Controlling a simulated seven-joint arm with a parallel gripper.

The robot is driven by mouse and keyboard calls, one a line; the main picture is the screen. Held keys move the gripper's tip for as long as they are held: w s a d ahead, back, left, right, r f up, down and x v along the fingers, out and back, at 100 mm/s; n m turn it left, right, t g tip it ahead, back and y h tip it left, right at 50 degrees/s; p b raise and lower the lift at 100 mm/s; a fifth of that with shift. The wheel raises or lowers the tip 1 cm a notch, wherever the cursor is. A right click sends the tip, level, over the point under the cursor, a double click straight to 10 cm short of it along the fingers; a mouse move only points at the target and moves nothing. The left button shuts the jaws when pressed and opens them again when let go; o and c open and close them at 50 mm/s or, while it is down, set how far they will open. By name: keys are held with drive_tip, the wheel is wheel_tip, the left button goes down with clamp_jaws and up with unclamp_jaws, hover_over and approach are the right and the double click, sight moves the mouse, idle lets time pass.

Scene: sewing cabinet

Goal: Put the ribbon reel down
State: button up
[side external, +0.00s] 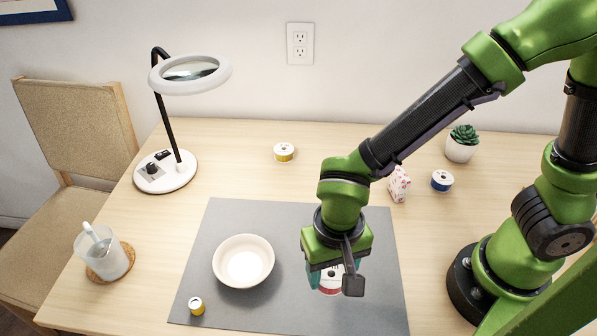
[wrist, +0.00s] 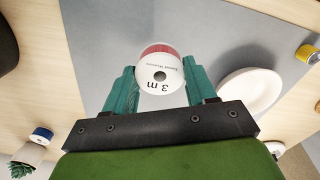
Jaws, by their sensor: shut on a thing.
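The ribbon reel (wrist: 160,72) is white with a red band and the marking "3 m" on its face. In the wrist view it sits between the two teal fingers of my gripper (wrist: 163,88), which is shut on it. In the side external view the reel (side external: 331,287) shows partly below my gripper (side external: 334,277), over the right part of the grey mat (side external: 292,308). The gripper hides much of it. I cannot tell whether the reel touches the mat.
A white bowl (side external: 243,262) stands on the mat, left of my gripper. A small yellow spool (side external: 196,306) is at the mat's front left. A yellow reel (side external: 284,152), a blue reel (side external: 442,181), a floral box (side external: 399,184) and a magnifier lamp (side external: 166,178) stand behind. The mat's front middle is clear.

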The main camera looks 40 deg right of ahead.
drive_tip(key=r, duration=0.5)
drive_tip(key=shift+w+d, duration=0.35)
drive_tip(key=shift+d, duration=0.05)
drive_tip(key=w+d+m, duration=1.8)
drive_tip(key=w+d, duration=0.7)
drive_tip(key=d, duration=0.3)
drive_tip(key=f, duration=0.9)
drive_tip(key=shift+s+a+f, duration=0.15)
drive_tip(key=shift+a+f, duration=0.1)
drive_tip(key=o, duration=0.6)
drive_tip(key=shift+f, duration=0.15)
drive_tip(key=o, duration=0.4)
